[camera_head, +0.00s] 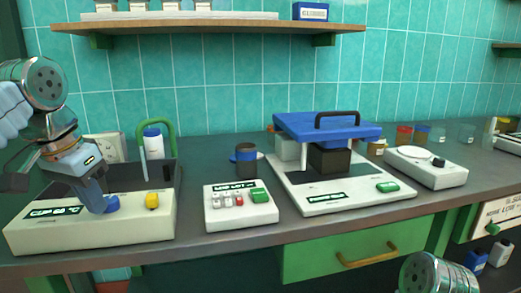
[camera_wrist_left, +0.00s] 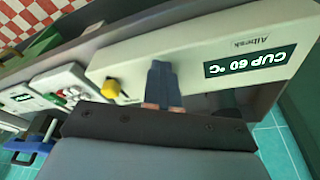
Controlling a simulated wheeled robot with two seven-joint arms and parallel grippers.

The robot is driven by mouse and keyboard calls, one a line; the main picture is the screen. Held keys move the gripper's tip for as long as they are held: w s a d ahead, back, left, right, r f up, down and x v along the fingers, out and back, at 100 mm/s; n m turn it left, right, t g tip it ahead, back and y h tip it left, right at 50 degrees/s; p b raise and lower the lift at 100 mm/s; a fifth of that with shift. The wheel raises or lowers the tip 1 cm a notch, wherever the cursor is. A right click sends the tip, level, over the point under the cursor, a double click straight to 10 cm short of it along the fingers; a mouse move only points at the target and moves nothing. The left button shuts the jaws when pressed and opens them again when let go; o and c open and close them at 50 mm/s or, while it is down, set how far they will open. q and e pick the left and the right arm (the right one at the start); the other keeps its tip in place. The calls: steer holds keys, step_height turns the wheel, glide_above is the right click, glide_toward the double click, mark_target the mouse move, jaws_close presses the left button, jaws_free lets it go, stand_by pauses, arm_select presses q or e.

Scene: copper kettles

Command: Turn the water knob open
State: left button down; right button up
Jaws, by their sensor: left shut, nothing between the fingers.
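A white machine (camera_head: 100,232) with a "CUP 60 °C" display stands at the left of the counter. No label tells which one is the water knob. In the left wrist view the shut fingers (camera_wrist_left: 162,88) point at the machine's front, beside the yellow knob (camera_wrist_left: 110,88). The blue knob is not distinguishable there. My right gripper is not in view.
To the right are a small button box (camera_head: 215,218), a blue-topped press (camera_head: 330,128) and a white scale (camera_head: 425,170). A shelf (camera_head: 210,27) hangs above.

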arm_select(q)
steer(key=shift+w+a+f, duration=0.15)
steer(key=shift+a+f, duration=0.35)
steer(key=shift+a, duration=0.15)
steer(key=shift+r+p, duration=0.1)
steer(key=shift+p, duration=0.3)
steer(key=shift+w+a+r, duration=0.1)
steer(key=shift+w+a, duration=0.1)
steer(key=shift+a, duration=0.1)
steer(key=shift+a+r, duration=0.1)
steer(key=shift+s+a, duration=0.15)
steer(key=shift+s, duration=0.05)
steer(key=shift+r, duration=2.95)
